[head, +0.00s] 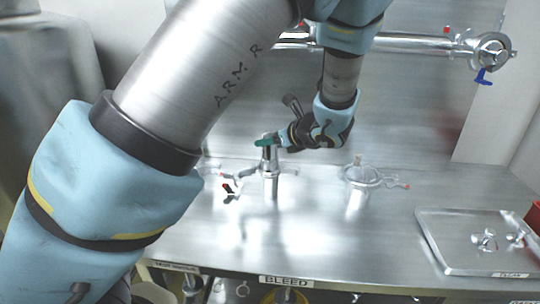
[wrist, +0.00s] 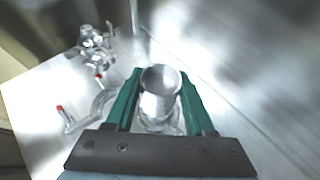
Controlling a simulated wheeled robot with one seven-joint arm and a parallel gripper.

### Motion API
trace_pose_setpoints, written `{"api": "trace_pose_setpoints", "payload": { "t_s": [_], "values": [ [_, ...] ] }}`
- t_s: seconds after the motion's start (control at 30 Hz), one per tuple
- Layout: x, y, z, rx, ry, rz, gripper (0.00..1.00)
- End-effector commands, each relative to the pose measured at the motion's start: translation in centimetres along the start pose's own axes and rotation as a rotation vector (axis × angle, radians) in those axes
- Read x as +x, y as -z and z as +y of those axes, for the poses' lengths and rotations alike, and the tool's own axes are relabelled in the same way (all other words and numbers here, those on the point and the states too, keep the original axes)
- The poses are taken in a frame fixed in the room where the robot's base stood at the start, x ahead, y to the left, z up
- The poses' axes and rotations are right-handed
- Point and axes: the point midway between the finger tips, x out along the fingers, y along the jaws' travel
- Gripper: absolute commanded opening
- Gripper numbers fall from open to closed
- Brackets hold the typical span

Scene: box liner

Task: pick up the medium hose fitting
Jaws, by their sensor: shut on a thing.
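A shiny metal hose fitting (wrist: 160,92), a round open-topped tube, stands between the green fingers of my gripper (wrist: 160,100) in the wrist view. The fingers press on it from both sides. In the head view my gripper (head: 266,140) comes in from the right at the top of this upright fitting (head: 270,180), which stands at the middle of the steel bench. Its lower end is partly hidden in the wrist view. I cannot tell whether it still touches the bench.
A clear-and-metal fitting with a red-tipped clamp (head: 360,178) stands to the right. A steel tray (head: 470,252) with small fittings is at the right. A horizontal pipe (head: 420,44) runs along the back wall.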

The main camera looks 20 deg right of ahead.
Motion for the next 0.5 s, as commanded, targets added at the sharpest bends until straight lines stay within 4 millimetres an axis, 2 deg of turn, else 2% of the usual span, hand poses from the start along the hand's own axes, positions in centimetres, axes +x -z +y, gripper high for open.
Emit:
{"api": "trace_pose_setpoints", "payload": {
  "t_s": [0.03,0.3,0.5],
  "values": [
    [-0.01,0.0,0.0,0.0,0.0,0.0,0.32],
    [-0.01,0.0,0.0,0.0,0.0,0.0,0.01],
    [-0.01,0.0,-0.01,0.0,0.0,0.0,0.0]
  ]
}}
